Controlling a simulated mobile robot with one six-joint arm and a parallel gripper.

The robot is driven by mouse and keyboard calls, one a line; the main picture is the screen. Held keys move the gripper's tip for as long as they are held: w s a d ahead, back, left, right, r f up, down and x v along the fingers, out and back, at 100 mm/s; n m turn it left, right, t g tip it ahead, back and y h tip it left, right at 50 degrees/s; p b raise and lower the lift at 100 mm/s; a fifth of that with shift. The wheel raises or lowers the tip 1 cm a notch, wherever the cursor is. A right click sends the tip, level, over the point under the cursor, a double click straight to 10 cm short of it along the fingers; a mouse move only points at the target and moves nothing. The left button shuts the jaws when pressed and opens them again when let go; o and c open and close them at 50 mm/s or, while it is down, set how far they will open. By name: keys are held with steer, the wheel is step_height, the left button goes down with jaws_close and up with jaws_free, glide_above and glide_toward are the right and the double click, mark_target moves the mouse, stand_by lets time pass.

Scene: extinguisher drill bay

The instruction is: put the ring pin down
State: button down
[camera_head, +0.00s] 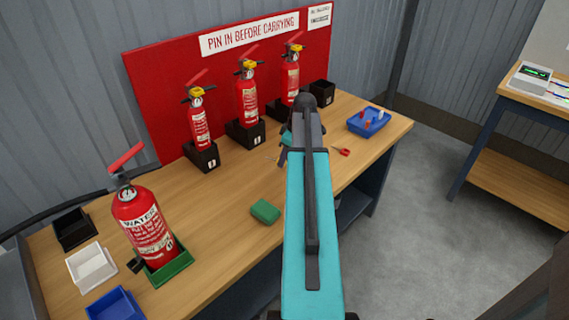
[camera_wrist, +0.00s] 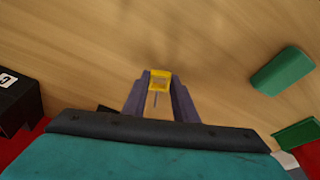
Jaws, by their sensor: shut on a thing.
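The ring pin (camera_wrist: 160,79) is yellow at its ring end, with a thin grey shaft. In the wrist view it sits between the two dark fingers of my gripper (camera_wrist: 160,98), which is shut on it. Bare wood of the bench (camera_wrist: 130,40) shows beyond it; whether the pin touches the bench I cannot tell. In the head view my arm hides most of the gripper, above the bench's middle.
Several red extinguishers stand in black holders along the red board (camera_head: 150,75). One large extinguisher (camera_head: 144,228) sits in a green tray at the left. A green block (camera_head: 265,211), red-handled tool (camera_head: 342,151) and blue tray (camera_head: 383,124) are on the bench.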

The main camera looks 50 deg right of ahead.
steer(key=shift+f, duration=1.5)
steer(key=c, duration=1.4)
jaws_free()
steer(key=shift+f, duration=0.1)
steer(key=shift+c, duration=0.2)
steer(key=shift+r, duration=0.25)
steer(key=v, duration=1.2)
steer(key=shift+b, duration=0.3)
steer(key=shift+f, duration=0.1)
